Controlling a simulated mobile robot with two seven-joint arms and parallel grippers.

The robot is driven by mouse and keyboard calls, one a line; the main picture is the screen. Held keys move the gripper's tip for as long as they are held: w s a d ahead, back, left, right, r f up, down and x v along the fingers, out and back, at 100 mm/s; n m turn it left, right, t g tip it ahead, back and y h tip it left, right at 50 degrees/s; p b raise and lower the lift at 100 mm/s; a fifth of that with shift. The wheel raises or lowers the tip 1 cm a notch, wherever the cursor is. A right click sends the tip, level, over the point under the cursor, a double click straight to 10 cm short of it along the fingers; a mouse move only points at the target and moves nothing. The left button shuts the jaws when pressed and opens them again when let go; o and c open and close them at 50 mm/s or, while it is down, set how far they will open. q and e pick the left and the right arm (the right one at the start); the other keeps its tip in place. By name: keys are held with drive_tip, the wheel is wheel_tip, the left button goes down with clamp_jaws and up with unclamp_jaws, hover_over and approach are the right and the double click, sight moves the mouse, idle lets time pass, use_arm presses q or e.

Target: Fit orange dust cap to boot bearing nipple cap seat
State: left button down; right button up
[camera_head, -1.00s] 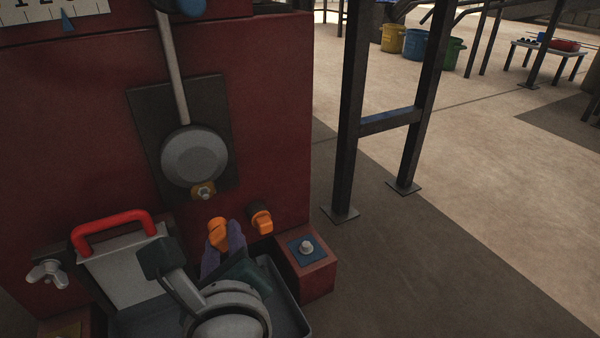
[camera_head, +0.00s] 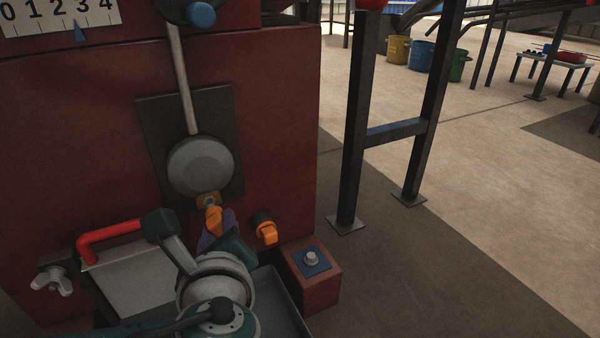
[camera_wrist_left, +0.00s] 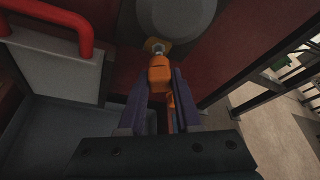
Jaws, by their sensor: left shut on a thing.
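The orange dust cap (camera_head: 214,219) is held between the purple fingers of my left gripper (camera_head: 222,229). In the left wrist view the dust cap (camera_wrist_left: 159,76) sits between the fingertips of my left gripper (camera_wrist_left: 159,88), its far end at the nipple. The boot bearing nipple (camera_head: 208,200) is on a brass-coloured block below the round grey boss; it also shows in the left wrist view (camera_wrist_left: 158,48). The cap's end overlaps the nipple's lower part in view; I cannot tell whether it is seated. My right gripper does not show.
A second orange fitting (camera_head: 266,232) sticks out of the red panel (camera_head: 275,120) to the right. A red block with a bolt (camera_head: 311,259), a grey tray (camera_head: 290,310) and a red-handled plate (camera_head: 140,280) lie close below.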

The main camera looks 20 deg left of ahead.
use_arm(q)
drive_tip(key=shift+p, duration=0.35)
idle(0.3)
drive_tip(key=shift+w+a, duration=0.15)
drive_tip(key=shift+w+a, duration=0.8)
drive_tip(key=shift+a, duration=0.15)
drive_tip(key=c, duration=0.5)
unclamp_jaws()
drive_tip(key=shift+s+d, duration=0.1)
